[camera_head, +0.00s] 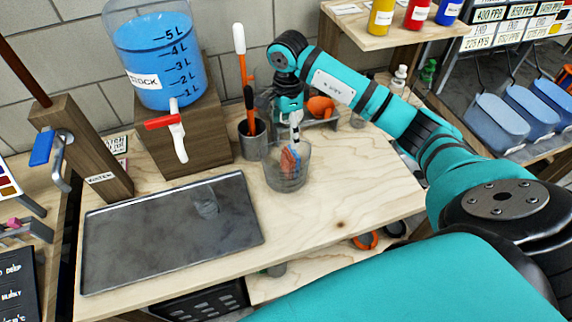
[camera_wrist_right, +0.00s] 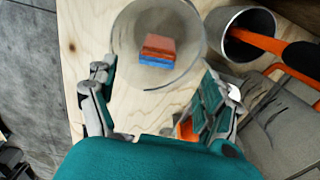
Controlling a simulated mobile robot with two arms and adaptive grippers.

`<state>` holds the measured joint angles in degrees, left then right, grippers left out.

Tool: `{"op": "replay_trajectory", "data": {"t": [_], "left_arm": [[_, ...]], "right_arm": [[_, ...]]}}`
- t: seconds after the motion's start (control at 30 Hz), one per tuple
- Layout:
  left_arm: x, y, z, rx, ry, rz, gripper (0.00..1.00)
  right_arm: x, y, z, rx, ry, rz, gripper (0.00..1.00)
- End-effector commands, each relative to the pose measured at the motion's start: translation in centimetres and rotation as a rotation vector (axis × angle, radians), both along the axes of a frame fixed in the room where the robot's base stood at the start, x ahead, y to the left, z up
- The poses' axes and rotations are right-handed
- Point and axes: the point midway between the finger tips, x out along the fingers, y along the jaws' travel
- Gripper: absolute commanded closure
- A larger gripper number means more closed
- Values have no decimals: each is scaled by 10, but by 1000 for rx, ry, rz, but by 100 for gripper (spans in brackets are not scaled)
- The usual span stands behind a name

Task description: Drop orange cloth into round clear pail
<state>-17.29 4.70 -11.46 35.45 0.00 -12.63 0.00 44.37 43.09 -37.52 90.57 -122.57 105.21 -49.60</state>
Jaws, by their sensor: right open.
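The round clear pail (camera_head: 272,181) stands on the wooden bench, right of the metal tray. In the right wrist view the pail (camera_wrist_right: 125,40) is just ahead of my fingers. Inside it lies a folded orange piece, likely the orange cloth (camera_head: 290,160), against a blue piece. The wrist view shows the orange piece (camera_wrist_right: 163,43) and the blue piece (camera_wrist_right: 157,61) together in the pail. My right gripper (camera_head: 295,122) is above the back rim of the pail. In the wrist view the right gripper (camera_wrist_right: 155,80) has its fingers wide apart with nothing between them. My left gripper is out of view.
A metal cup (camera_head: 252,142) with orange-and-black handled tools stands close left of the pail. A dark tray (camera_head: 150,245) lies at the front left. A blue-liquid tank (camera_head: 160,75) with a red-handled tap stands behind. An orange object (camera_head: 321,107) sits behind my gripper.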

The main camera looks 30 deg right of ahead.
Motion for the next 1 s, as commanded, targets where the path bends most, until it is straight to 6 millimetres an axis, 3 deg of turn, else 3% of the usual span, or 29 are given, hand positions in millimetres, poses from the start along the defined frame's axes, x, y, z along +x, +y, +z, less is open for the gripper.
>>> {"op": "replay_trajectory", "data": {"t": [0.23,0.5,0.7,1.0], "left_arm": [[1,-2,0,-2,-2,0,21],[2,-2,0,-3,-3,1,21],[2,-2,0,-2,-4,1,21],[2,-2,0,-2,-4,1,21]], "right_arm": [[1,0,19,0,-4,1,17],[1,0,77,0,-5,0,17],[1,0,109,-2,-4,0,17],[0,0,120,0,0,0,17]]}}
